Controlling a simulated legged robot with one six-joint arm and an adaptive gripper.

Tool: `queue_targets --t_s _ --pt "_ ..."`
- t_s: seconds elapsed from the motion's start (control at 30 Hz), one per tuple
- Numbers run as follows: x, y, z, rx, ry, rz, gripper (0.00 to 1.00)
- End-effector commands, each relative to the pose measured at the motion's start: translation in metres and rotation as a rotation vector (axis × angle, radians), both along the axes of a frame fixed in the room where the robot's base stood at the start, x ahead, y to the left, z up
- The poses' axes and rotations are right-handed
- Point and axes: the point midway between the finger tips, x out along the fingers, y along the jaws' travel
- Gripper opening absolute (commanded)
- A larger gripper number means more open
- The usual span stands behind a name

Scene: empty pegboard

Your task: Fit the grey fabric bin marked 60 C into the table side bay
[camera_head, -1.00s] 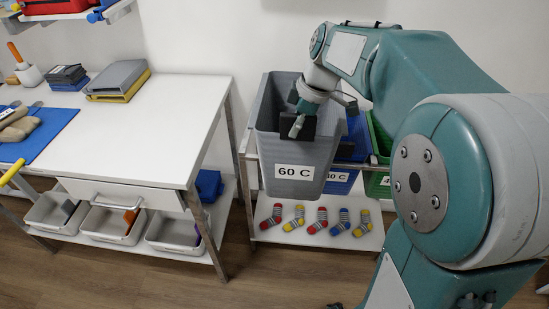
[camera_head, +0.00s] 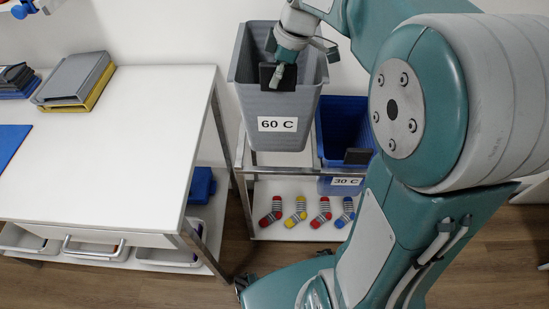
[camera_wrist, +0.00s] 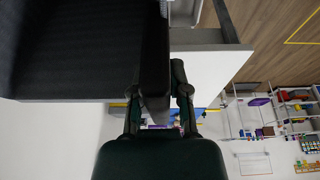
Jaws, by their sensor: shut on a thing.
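The grey bin marked 60 C (camera_head: 265,100) hangs upright from my gripper (camera_head: 279,76), its rim well above the blue bin's rim. My gripper is shut on the dark tab at the bin's front wall. In the wrist view the bin's dark wall (camera_wrist: 75,50) fills the upper left, and the fingers (camera_wrist: 158,95) close on the tab. The white table (camera_head: 130,140) stands to the left of the bin. Its right side shows metal legs (camera_head: 218,150) and a lower shelf (camera_head: 215,220). I cannot tell which opening is the side bay.
A blue bin marked 30 C (camera_head: 343,125) stays in the trolley (camera_head: 262,205). Several striped socks (camera_head: 297,210) lie on the trolley's lower shelf. A blue item (camera_head: 201,185) sits under the table's right end. Grey and yellow trays (camera_head: 75,80) lie on the table top.

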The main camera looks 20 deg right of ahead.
Motion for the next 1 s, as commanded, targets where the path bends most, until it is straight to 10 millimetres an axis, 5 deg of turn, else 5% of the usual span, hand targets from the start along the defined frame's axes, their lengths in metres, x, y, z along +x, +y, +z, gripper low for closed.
queue_targets --t_s 1.0 --pt "-0.001 0.000 -0.223 0.000 0.006 -0.001 0.00"
